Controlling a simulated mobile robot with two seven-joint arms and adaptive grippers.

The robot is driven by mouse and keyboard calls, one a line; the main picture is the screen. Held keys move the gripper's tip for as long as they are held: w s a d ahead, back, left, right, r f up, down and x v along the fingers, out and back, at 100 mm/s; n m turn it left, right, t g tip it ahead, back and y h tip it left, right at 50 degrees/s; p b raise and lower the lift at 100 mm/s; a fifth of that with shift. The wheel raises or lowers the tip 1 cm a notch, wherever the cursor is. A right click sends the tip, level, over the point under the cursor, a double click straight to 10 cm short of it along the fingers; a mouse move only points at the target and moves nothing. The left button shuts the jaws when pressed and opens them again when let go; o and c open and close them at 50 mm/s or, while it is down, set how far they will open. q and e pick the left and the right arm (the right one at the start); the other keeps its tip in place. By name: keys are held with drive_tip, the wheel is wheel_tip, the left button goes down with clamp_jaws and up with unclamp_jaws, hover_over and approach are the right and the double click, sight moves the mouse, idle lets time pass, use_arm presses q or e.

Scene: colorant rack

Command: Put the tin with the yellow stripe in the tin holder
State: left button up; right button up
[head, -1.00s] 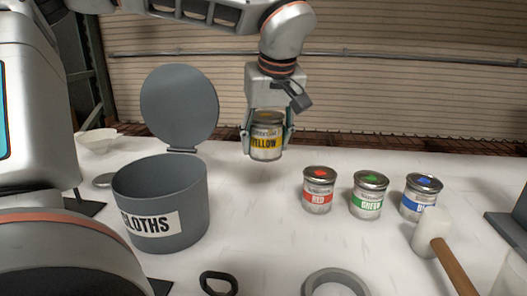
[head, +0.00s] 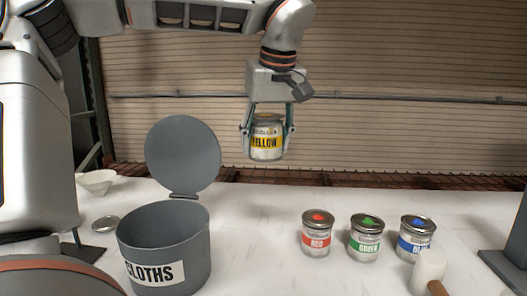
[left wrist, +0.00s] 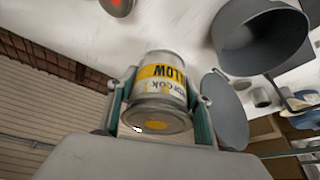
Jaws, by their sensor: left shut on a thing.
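The tin with the yellow stripe (head: 266,142) is held upright in my left gripper (head: 267,150), high above the back of the white table. The fingers are shut on its two sides. In the left wrist view the same tin (left wrist: 163,88) sits between the fingers with its lid end towards the camera. No tin holder can be made out in the views now. My right gripper is not in view.
Tins with a red (head: 317,233), green (head: 365,238) and blue (head: 416,240) stripe stand in a row at right. A mallet (head: 429,270) lies in front. The grey CLOTHS bin (head: 188,270), lid open, stands at left, near a bowl (head: 97,182). The table's middle is clear.

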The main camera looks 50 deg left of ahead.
sight(267, 116)
use_arm(q)
drive_tip(key=shift+r, duration=0.8)
drive_tip(key=shift+r+p, duration=0.45)
drive_tip(key=shift+r, duration=0.55)
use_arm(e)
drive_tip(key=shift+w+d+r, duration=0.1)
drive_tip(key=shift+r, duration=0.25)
use_arm(q)
drive_tip(key=shift+r, duration=0.1)
